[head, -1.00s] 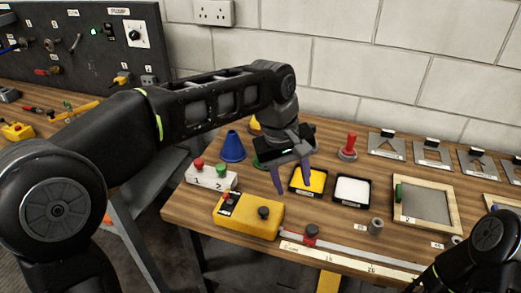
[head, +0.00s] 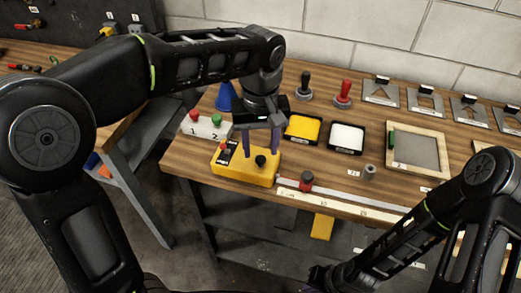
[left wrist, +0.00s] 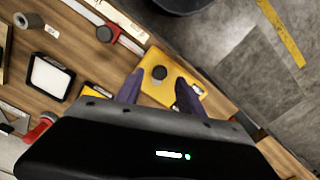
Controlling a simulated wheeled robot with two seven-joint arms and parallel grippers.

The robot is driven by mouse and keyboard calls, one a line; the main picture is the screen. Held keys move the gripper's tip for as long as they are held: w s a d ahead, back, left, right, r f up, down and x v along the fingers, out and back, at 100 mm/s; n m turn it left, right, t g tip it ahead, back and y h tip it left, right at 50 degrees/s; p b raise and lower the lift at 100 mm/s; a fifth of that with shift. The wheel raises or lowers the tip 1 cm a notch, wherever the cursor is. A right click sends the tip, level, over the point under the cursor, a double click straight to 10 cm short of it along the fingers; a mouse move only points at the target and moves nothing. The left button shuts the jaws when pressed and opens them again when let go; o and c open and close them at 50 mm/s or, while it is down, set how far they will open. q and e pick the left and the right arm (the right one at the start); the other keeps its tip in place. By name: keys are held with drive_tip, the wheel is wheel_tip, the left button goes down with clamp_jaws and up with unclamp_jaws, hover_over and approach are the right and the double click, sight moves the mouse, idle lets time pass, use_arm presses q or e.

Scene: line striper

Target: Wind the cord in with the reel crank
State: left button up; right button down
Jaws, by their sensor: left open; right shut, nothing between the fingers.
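A yellow box (head: 232,171) with a round black knob (head: 260,161) on top, which looks like the reel and its crank, sits at the bench's front left corner. I cannot make out a cord. My left gripper (head: 261,150) is open, fingers pointing down, over the knob. In the left wrist view the yellow box (left wrist: 187,92) lies beyond the purple fingers, and the knob (left wrist: 159,73) shows between their tips. I cannot tell whether the fingertips reach down beside it. My right arm is low at the right; its fingers are not visible.
A white rail with a red clamp (head: 306,181) runs right from the box. Behind are a two-button panel (head: 205,126), a blue cone (head: 225,97), a yellow tray (head: 303,128) and a white tray (head: 347,137).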

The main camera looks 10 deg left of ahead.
sight(260, 160)
use_arm(q)
drive_tip(key=shift+f, duration=1.25)
clamp_jaws()
